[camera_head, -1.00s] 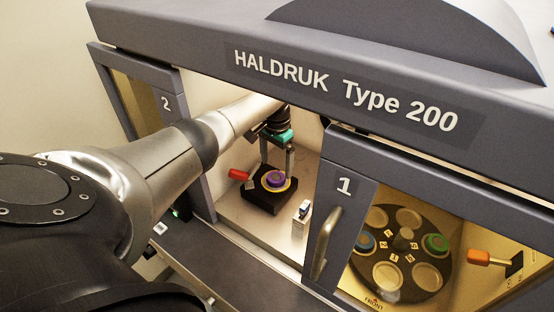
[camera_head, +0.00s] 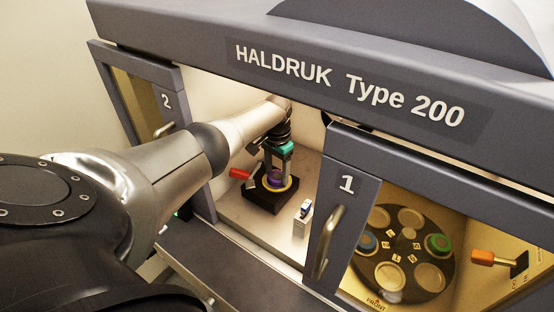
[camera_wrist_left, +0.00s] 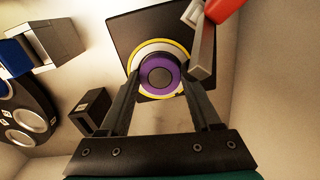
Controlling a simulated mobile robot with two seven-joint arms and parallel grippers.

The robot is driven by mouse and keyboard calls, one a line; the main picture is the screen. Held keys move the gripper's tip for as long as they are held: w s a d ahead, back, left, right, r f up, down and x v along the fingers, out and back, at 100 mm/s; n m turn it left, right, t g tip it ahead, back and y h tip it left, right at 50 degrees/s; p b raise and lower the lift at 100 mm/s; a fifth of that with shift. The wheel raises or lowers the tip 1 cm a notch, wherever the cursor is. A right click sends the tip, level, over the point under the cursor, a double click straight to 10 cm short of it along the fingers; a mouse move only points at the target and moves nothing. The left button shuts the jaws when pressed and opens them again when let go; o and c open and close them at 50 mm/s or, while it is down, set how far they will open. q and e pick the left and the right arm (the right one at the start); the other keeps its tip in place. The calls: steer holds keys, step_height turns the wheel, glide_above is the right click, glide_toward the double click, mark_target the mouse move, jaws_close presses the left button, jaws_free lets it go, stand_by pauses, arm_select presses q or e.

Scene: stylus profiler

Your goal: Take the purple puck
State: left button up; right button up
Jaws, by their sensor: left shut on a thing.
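The purple puck (camera_wrist_left: 159,73) sits on a black square stage (camera_wrist_left: 120,28) with a yellow-and-white ring around it. In the head view the puck (camera_head: 274,177) shows low between the fingers, on the black stage (camera_head: 262,198) inside the bay behind open door 2. My left gripper (camera_wrist_left: 155,85) has a finger on either side of the puck and is shut on it. In the head view the left gripper (camera_head: 277,172) points down at the stage from above. The right gripper is in neither view.
A red-handled lever (camera_head: 240,174) stands beside the stage, close to one finger. A small block with a blue top (camera_head: 304,211) stands to the right. Door 1 (camera_head: 340,200) is shut, with a carousel (camera_head: 416,285) behind its window.

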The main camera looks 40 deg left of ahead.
mark_target(278, 176)
arm_select(q)
steer(key=c, duration=0.8)
steer(key=shift+r, duration=0.2)
steer(key=shift+d+r, duration=0.15)
step_height(278, 176, up, 6)
steer(key=shift+w+r+p, duration=0.1)
steer(key=shift+r+p, duration=0.1)
steer(key=shift+p, duration=0.4)
steer(key=d, duration=0.6)
steer(key=w+d+b, duration=0.1)
steer(key=d, duration=0.6)
steer(key=w+d, duration=0.1)
steer(key=d, duration=0.5)
steer(key=shift+d, duration=0.3)
